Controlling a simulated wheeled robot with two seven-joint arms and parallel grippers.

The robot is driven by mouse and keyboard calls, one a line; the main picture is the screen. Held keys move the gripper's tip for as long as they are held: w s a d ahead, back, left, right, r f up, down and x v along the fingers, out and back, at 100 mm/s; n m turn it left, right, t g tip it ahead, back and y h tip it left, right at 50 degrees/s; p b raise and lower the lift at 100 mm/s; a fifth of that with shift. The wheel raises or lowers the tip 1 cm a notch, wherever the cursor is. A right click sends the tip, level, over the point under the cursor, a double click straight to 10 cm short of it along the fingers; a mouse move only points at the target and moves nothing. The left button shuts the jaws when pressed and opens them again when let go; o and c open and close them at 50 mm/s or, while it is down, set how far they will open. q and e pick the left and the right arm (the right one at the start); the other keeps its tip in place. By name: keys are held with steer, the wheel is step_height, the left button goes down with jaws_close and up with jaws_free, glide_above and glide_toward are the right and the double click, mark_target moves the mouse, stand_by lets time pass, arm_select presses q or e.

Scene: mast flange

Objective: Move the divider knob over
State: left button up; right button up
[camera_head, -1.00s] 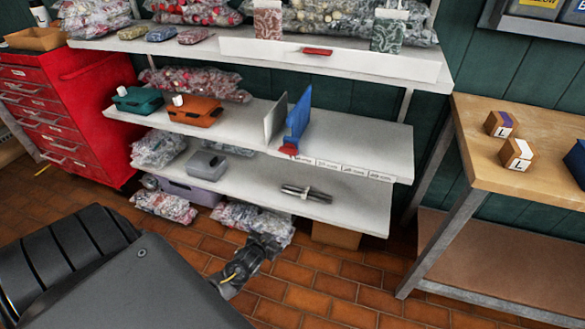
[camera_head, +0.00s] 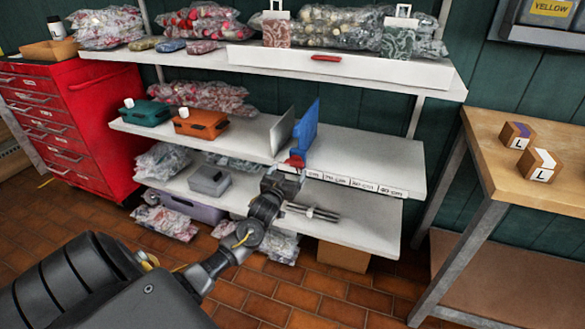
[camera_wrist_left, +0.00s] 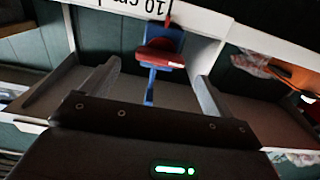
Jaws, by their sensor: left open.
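The blue divider (camera_head: 306,133) stands upright on the middle white shelf, just right of a grey panel (camera_head: 283,133). Its red knob (camera_head: 296,160) sits low at the shelf's front edge. My left gripper (camera_head: 287,174) is just in front of and below the knob. In the left wrist view the picture is upside down; the red knob (camera_wrist_left: 160,54) and blue divider (camera_wrist_left: 166,37) show beyond the gap of the open left gripper (camera_wrist_left: 142,88), with a finger on each side. The fingers do not appear to touch the knob. My right gripper is out of view.
Printed labels (camera_head: 364,184) run along the shelf edge right of the knob; the shelf (camera_head: 370,160) is bare there. Teal (camera_head: 146,112) and orange (camera_head: 202,123) boxes stand to the left. A metal rod-like object (camera_head: 312,212) lies on the lower shelf.

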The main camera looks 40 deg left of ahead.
mark_target(293, 165)
arm_select(q)
steer(key=x, duration=0.4)
steer(key=shift+w+a, duration=0.1)
steer(key=shift+w, duration=0.1)
steer(key=c, duration=1)
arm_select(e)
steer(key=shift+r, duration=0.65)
